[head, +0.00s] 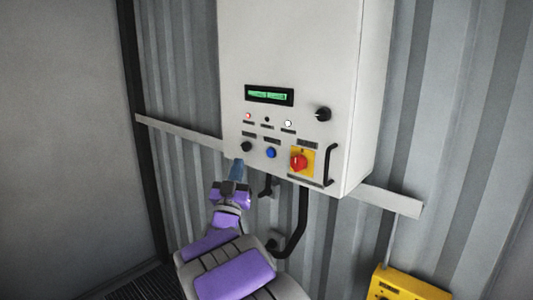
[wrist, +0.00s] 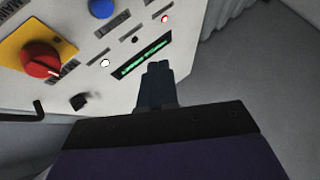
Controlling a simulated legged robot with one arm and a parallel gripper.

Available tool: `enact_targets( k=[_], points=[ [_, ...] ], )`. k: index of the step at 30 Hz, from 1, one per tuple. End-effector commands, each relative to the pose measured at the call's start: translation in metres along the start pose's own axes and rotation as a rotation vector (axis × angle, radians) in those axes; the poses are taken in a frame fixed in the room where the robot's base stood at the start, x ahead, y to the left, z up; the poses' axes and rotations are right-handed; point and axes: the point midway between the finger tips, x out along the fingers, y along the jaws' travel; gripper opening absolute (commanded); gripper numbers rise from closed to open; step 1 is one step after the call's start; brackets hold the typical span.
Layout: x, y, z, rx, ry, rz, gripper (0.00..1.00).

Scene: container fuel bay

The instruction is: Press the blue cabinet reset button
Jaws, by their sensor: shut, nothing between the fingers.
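The blue button (head: 271,152) is on the lower front of the pale cabinet (head: 340,60), between a black knob (head: 246,146) and a red rotary switch (head: 299,161) on a yellow plate. In the wrist view the blue button (wrist: 102,8) is at the top edge, partly cut off. My gripper (head: 237,164) is shut and empty, below and left of the blue button in the head view. In the wrist view my gripper's fingers (wrist: 158,66) lie right of and below the button, overlapping the edge of the green display. Fingertips and button look apart.
A green display (head: 269,96), small lamps and a black selector knob (head: 323,114) are above the button. A black handle (head: 330,166) is at the cabinet's right. Black cables (head: 302,220) hang below. A yellow box (head: 405,284) is at lower right.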

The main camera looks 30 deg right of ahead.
Motion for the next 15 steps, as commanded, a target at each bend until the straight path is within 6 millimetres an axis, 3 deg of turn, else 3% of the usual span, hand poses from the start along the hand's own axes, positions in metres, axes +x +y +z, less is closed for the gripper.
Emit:
enact_targets(
  k=[15],
  points=[
    [0.039,0.028,0.028,-0.002,-0.003,0.002,0.00]
  ],
)
